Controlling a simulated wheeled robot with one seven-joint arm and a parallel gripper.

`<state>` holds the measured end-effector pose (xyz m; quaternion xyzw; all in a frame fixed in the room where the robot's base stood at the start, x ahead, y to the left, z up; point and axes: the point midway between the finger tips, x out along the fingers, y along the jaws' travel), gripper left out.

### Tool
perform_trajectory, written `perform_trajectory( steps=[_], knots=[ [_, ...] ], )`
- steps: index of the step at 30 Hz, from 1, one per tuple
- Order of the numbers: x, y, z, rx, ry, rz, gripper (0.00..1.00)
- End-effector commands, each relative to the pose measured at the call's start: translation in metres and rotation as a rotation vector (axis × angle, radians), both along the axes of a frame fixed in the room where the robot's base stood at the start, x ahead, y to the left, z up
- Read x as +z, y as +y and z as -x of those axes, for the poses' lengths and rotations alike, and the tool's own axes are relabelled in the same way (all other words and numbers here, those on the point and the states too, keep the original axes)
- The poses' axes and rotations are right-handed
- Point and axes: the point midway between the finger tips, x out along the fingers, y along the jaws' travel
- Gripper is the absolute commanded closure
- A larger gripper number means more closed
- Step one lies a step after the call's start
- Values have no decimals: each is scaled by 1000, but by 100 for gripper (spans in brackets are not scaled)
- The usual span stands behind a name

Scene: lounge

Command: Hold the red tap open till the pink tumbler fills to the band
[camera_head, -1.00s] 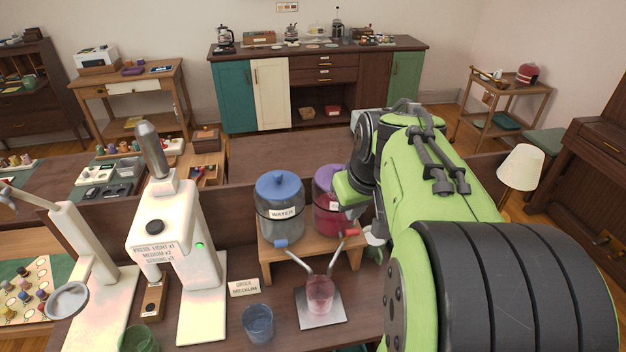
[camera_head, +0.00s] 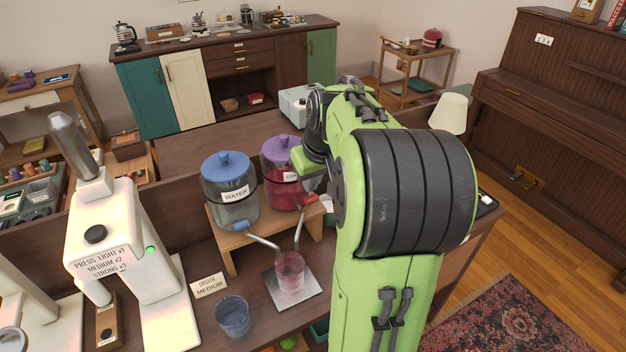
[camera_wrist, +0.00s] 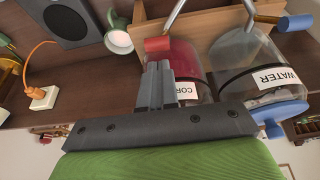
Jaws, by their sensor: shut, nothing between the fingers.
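The pink tumbler (camera_head: 290,272) stands upright on a grey plate (camera_head: 310,283) below the taps; its band and fill level are too small to read. The red tap handle (camera_head: 312,199) is on the spout of the red-filled dispenser (camera_head: 283,192) with a purple lid. In the wrist view the red handle (camera_wrist: 157,44) sits just beyond the fingertips of my gripper (camera_wrist: 159,68), and I cannot tell if they touch. The fingers are shut and empty, in front of the red dispenser. In the head view my arm hides the fingers.
The water dispenser (camera_head: 230,195) with its blue tap (camera_head: 240,227) stands left of the red one on a wooden stand (camera_head: 235,241). A blue tumbler (camera_head: 232,315), an order card (camera_head: 209,285) and a white machine (camera_head: 112,235) are to the left. A dark speaker (camera_wrist: 66,18) shows in the wrist view.

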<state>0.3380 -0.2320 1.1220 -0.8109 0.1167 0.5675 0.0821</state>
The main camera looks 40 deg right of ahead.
Motion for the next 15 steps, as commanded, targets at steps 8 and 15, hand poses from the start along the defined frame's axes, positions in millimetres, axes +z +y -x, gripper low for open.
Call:
perform_trajectory(
  steps=[8,15],
  knots=[
    [2,0,0,1,0,0,100],
    [-6,0,0,1,0,0,100]
  ],
)
